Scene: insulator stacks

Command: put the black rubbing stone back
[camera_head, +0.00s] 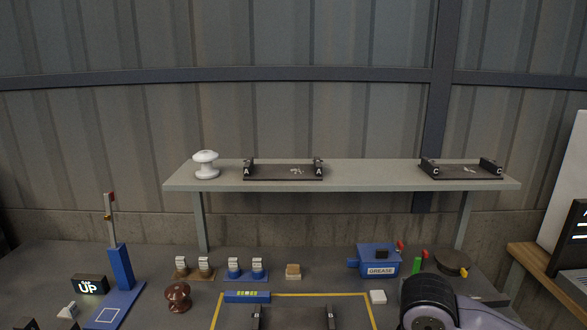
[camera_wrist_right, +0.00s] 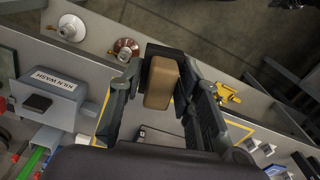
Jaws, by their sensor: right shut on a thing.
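My right gripper (camera_wrist_right: 162,95) is seen in the right wrist view, shut on a block with a tan side (camera_wrist_right: 160,84) and a black part (camera_wrist_right: 166,54), which looks like the black rubbing stone. The fingers hide parts of it, and I cannot tell whether it touches anything below. In the head view a small tan block (camera_head: 293,271) lies on the bench behind the yellow-outlined area. My right arm enters at lower right there, with its gripper out of frame. My left gripper is in neither view.
A grey kiln wash box (camera_wrist_right: 58,92), a white insulator (camera_wrist_right: 72,28) and a brown insulator (camera_wrist_right: 125,49) are near my right gripper. The blue grease box (camera_head: 379,262) stands at the bench's back right. A shelf (camera_head: 370,177) spans behind.

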